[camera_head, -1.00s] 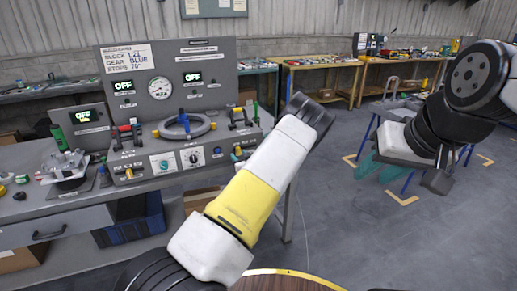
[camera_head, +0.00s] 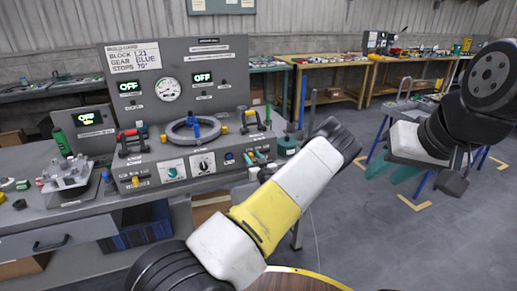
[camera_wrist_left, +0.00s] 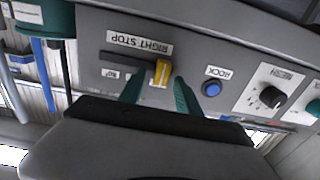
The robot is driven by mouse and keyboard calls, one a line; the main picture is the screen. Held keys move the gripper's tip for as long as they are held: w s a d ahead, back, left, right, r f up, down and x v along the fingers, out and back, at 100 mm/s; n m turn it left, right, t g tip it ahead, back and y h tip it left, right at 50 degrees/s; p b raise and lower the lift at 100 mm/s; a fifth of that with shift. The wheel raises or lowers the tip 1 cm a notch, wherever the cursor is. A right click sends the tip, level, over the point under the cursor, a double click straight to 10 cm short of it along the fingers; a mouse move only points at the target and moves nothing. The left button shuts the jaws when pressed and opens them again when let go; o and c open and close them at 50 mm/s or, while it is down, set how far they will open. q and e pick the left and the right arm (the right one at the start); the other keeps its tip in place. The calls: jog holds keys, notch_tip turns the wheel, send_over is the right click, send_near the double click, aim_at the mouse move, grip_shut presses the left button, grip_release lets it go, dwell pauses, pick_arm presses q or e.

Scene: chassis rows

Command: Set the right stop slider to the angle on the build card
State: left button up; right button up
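The build card (camera_head: 133,58) on the back panel reads block L21, gear BLUE, stops 70°. In the left wrist view, the right stop slider's yellow knob (camera_wrist_left: 161,73) sits at one end of a dark slot (camera_wrist_left: 125,60) under an upside-down RIGHT STOP label. My left gripper (camera_wrist_left: 160,85) is open, with one green finger on each side of the knob and visible gaps. In the head view my left gripper (camera_head: 260,156) is at the panel's right end, partly hidden by its arm. My right gripper (camera_head: 388,168) is open and empty, away from the bench at right.
A blue button (camera_wrist_left: 211,88) and a black dial (camera_wrist_left: 272,97) are beside the slider. The console (camera_head: 180,165) carries a grey ring with a blue part (camera_head: 193,128) and red-handled clamp (camera_head: 131,140). A metal fixture (camera_head: 68,175) stands at left.

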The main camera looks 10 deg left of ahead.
pick_arm(q)
jog(key=shift+w, duration=0.15)
jog(key=shift+a, duration=0.1)
grip_shut()
dwell(1.3)
